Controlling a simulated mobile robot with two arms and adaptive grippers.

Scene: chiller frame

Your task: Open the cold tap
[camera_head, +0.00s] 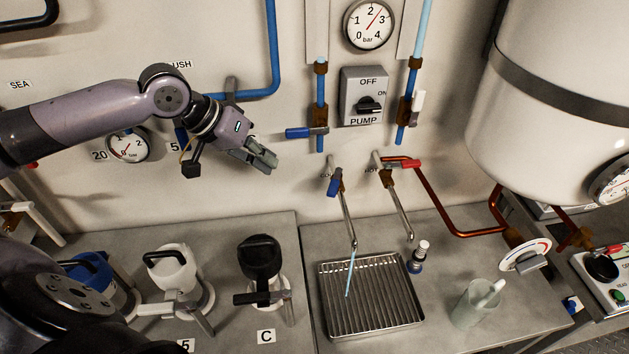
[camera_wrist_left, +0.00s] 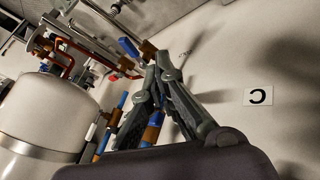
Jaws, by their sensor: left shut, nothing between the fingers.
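The cold tap (camera_head: 334,185) has a blue handle and is on the wall above the sink tray. The handle hangs down, angled along the pipe. A thin pale blue stream (camera_head: 350,272) falls from its spout into the ribbed tray (camera_head: 370,330). The tap's blue handle also seems to show in the left wrist view (camera_wrist_left: 128,47). My left gripper (camera_head: 267,162) is shut and empty, left of the tap, apart from it. Its fingers show in the left wrist view (camera_wrist_left: 158,92). My right gripper is not in view.
The hot tap (camera_head: 408,163) with a red handle is just right of the cold one. A blue-levered valve (camera_head: 305,132) sits above. A white tank (camera_head: 548,100) fills the upper right. A small bottle (camera_head: 419,257) and a cup (camera_head: 476,304) stand right of the tray.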

